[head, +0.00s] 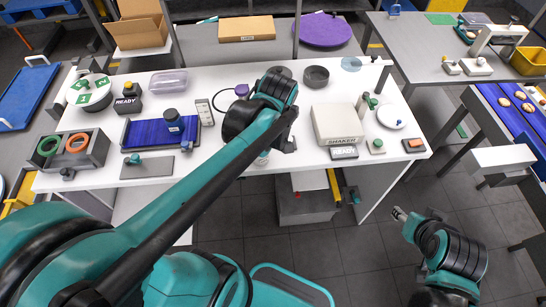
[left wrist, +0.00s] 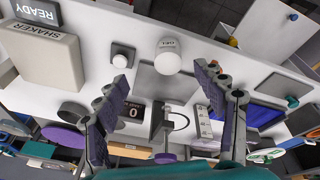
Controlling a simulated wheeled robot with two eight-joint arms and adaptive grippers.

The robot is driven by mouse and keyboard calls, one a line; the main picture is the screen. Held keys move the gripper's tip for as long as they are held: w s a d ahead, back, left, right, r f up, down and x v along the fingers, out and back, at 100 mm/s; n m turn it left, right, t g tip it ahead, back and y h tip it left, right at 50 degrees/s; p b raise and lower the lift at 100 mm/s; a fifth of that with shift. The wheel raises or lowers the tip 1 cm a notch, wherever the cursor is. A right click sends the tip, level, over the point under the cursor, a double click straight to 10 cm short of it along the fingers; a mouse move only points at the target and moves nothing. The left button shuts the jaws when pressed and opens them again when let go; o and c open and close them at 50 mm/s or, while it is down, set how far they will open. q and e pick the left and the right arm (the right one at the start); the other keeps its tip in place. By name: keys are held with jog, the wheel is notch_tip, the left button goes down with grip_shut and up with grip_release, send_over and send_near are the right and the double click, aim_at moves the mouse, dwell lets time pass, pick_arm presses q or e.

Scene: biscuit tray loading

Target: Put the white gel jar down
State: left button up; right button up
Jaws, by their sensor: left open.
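The white gel jar (left wrist: 168,58) stands near the table's front edge, by the edge of a grey plate (left wrist: 160,86). Whether its base rests partly on the plate I cannot tell. In the head view only a small part of the jar (head: 262,159) shows below my left arm. My left gripper (left wrist: 161,72) is open, with its purple-padded fingers spread wide. Nothing is held between them, and the jar lies beyond the fingertips, between their lines. My right gripper (head: 399,214) is low over the floor, off the table; its jaws are too small to read.
A small display (left wrist: 133,111) reading 0 and a post stand by the plate. A white-topped button (left wrist: 123,57) and the shaker box (head: 338,124) are to one side. A blue tray (head: 135,132) lies left on the white table (head: 215,172). Open floor lies before the table.

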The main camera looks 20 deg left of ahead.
pick_arm(q)
jog(key=s+d+r+m+t+h, duration=0.1)
jog(key=s+d+m+t, duration=0.3)
jog(key=s+m, duration=0.3)
jog(key=m, duration=0.5)
jog(key=shift+d+t+h, duration=0.25)
jog(key=shift+t+h, duration=0.15)
jog(key=shift+s, duration=0.1)
